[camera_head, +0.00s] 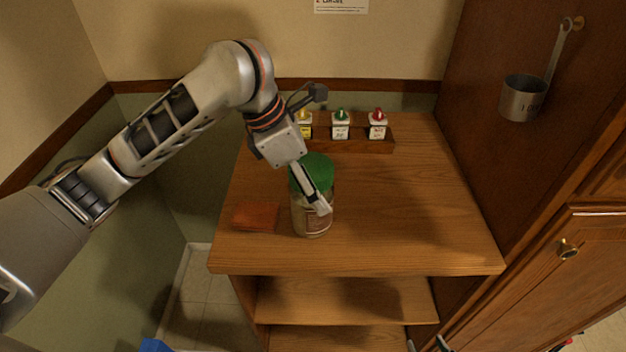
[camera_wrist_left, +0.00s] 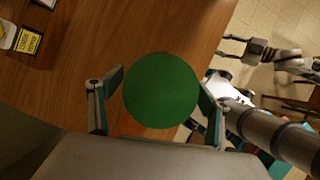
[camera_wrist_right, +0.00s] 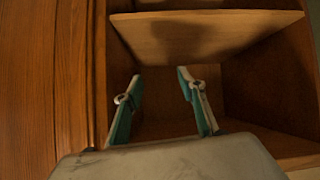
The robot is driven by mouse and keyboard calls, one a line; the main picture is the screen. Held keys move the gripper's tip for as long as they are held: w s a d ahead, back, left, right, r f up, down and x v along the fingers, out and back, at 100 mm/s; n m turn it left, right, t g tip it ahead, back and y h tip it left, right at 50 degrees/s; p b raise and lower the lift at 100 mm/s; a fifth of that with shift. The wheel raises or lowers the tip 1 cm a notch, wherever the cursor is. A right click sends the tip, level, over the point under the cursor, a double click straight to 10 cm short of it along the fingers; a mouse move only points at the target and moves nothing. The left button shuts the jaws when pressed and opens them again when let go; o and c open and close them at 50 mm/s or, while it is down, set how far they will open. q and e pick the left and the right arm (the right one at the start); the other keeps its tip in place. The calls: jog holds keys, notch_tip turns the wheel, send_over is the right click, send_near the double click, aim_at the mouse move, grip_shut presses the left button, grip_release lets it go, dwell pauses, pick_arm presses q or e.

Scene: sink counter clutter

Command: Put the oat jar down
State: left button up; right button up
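The oat jar (camera_head: 312,222), clear with a green lid (camera_head: 318,168), stands upright on the wooden counter top (camera_head: 420,225), left of its middle. My left gripper (camera_head: 320,206) reaches down around the jar, one finger in front of its body. The far finger is hidden in the head view.
A reddish-brown flat block (camera_head: 255,217) lies just left of the jar. Behind stands a wooden rack (camera_head: 365,142) with small spice bottles (camera_head: 340,126). A metal measuring cup (camera_head: 523,98) hangs at the right. The counter's right half is clear.

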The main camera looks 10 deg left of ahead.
pick_arm(q)
jog(key=p+v, duration=0.1)
jog(key=v, duration=1.1)
jog(key=shift+r, duration=0.1)
jog(key=shift+s, duration=0.15)
